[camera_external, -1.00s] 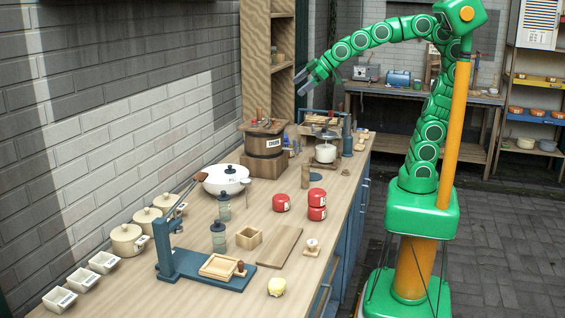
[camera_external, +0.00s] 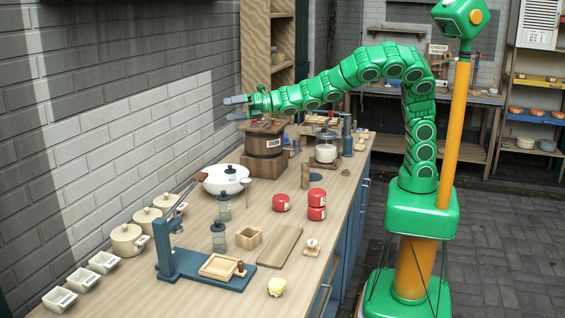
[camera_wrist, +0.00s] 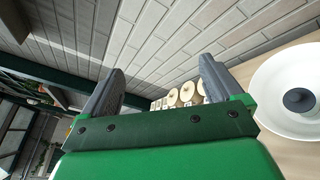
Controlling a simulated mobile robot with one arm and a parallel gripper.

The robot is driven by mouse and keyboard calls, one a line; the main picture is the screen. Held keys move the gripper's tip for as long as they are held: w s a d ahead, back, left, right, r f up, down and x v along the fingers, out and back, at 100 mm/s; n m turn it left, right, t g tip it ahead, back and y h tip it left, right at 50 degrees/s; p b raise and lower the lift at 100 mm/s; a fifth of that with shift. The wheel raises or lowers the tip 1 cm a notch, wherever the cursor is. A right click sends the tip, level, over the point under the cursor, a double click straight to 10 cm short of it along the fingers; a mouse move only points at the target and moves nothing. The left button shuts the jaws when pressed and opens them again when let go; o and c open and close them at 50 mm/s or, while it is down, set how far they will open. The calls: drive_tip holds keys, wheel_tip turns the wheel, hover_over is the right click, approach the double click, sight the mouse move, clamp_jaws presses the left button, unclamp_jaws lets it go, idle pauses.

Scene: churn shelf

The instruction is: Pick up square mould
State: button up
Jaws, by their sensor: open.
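The square mould (camera_external: 249,237) is a small open wooden box on the counter, left of a flat wooden board. My gripper (camera_external: 236,107) is open and empty, high above the back of the counter near the churn, well apart from the mould. In the wrist view my gripper's two grey fingers (camera_wrist: 158,88) stand wide apart with nothing between them. The mould cannot be made out in the wrist view.
A blue press (camera_external: 190,268) with a wooden tray is in front. Red tins (camera_external: 317,205) stand right. The wooden churn (camera_external: 264,146) is below my arm.

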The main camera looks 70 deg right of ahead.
drive_tip(key=s+a+f+n+g+y, duration=0.2)
drive_tip(key=a+f+n, duration=0.4)
drive_tip(key=f, duration=0.1)
drive_tip(key=n+g+y, duration=0.4)
drive_tip(key=n+g, duration=0.6)
drive_tip(key=n, duration=0.4)
approach(254, 229)
drive_tip(key=x, duration=0.2)
drive_tip(key=f+x, duration=0.1)
drive_tip(key=x, duration=0.2)
drive_tip(key=shift+d, duration=0.2)
drive_tip(key=shift+w+a+f+h, duration=0.15)
drive_tip(key=shift+a, duration=0.25)
drive_tip(key=shift+w+a+f+h, duration=0.15)
drive_tip(key=shift+a, duration=0.25)
drive_tip(key=shift+r+x, duration=0.2)
drive_tip(key=shift+x, duration=0.8)
drive_tip(key=shift+r+x, duration=0.15)
drive_tip(key=shift+x, duration=1.85)
drive_tip(key=shift+s, duration=0.1)
drive_tip(key=c, duration=1)
drive_tip(key=shift+r, duration=0.1)
drive_tip(key=shift+c, duration=0.2)
